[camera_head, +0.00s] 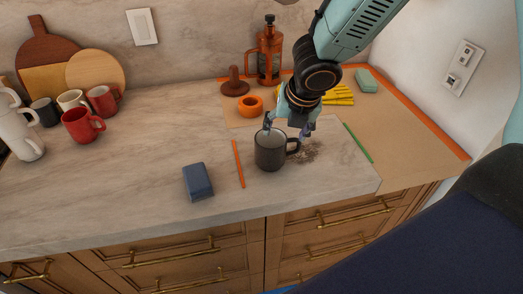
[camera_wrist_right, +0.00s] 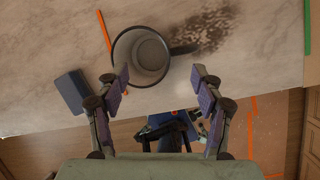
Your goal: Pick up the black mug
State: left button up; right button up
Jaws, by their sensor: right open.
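The black mug (camera_head: 268,154) stands upright on the marble counter, its handle pointing right in the head view. In the right wrist view the mug (camera_wrist_right: 128,72) shows from above, empty inside, with its handle (camera_wrist_right: 184,49) to the right. My right gripper (camera_head: 288,130) is open just above and behind the mug. In the right wrist view its fingers (camera_wrist_right: 160,85) are spread, with the mug's right side and handle ahead between them and the left fingertip overlapping the mug's edge. Contact cannot be told. My left gripper is not in view.
A blue box (camera_head: 198,181) and an orange stick (camera_head: 238,164) lie left of the mug. Dark crumbs (camera_head: 306,151) lie at its right. A French press (camera_head: 269,55), an orange ring (camera_head: 250,105) and yellow items (camera_head: 338,95) are behind. Red mugs (camera_head: 82,125) stand far left.

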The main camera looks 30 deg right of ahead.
aim_at(291, 152)
jog(key=d+n, duration=0.1)
jog(key=f+n, duration=0.1)
jog(key=n, duration=0.1)
jog(key=shift+w+d+h, duration=0.1)
jog(key=shift+d+h, duration=0.25)
jog(key=shift+h, duration=0.05)
jog(key=b+x, duration=0.1)
jog(key=x, duration=0.1)
jog(key=b+x, duration=0.1)
jog(key=x, duration=0.1)
jog(key=s+b+x, duration=0.1)
jog(key=x, duration=0.1)
jog(key=shift+s+d+f, duration=0.1)
jog(key=shift+d+f, duration=0.15)
jog(key=shift+d, duration=0.1)
jog(key=shift+a+f+b, duration=0.1)
jog(key=shift+f+b, duration=0.3)
jog(key=shift+c, duration=0.2)
